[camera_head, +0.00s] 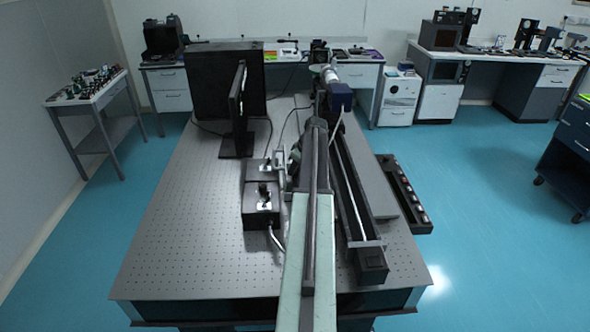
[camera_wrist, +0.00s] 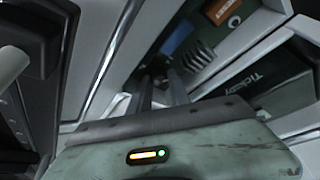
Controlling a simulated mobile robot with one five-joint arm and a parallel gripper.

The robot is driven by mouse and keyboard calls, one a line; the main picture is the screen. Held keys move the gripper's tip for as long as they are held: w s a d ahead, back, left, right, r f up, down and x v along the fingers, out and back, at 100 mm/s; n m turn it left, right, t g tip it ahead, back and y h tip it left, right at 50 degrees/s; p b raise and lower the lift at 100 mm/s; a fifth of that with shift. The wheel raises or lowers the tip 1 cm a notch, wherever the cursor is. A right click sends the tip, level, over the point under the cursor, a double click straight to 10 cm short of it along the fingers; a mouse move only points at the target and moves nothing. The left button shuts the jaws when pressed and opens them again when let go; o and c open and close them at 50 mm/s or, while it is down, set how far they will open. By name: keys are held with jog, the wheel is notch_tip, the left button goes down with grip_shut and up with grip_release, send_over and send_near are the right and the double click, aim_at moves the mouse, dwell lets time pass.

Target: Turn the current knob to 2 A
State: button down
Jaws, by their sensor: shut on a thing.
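In the wrist view, my gripper (camera_wrist: 158,80) reaches away from the camera with its two dark fingers close together. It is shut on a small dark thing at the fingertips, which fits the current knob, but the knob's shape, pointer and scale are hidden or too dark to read. Beside the fingers is a dark panel with an orange label (camera_wrist: 222,10), a ribbed coil-like part (camera_wrist: 196,57) and pale lettering. In the head view, my arm reaches forward over the optical table (camera_head: 190,215), and its far end and the gripper cannot be made out clearly.
A black control box (camera_head: 262,212) with a cable stands left of my arm. A black upright screen (camera_head: 236,110) stands behind it. A long dark rail (camera_head: 352,215) runs close along my arm's right, with a button strip (camera_head: 408,195) beyond. The table's left side is clear.

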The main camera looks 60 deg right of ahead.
dwell(0.3)
jog(key=c, duration=1.5)
grip_release()
jog(key=p+v, duration=0.7)
jog(key=v, duration=0.1)
jog(key=shift+f, duration=0.1)
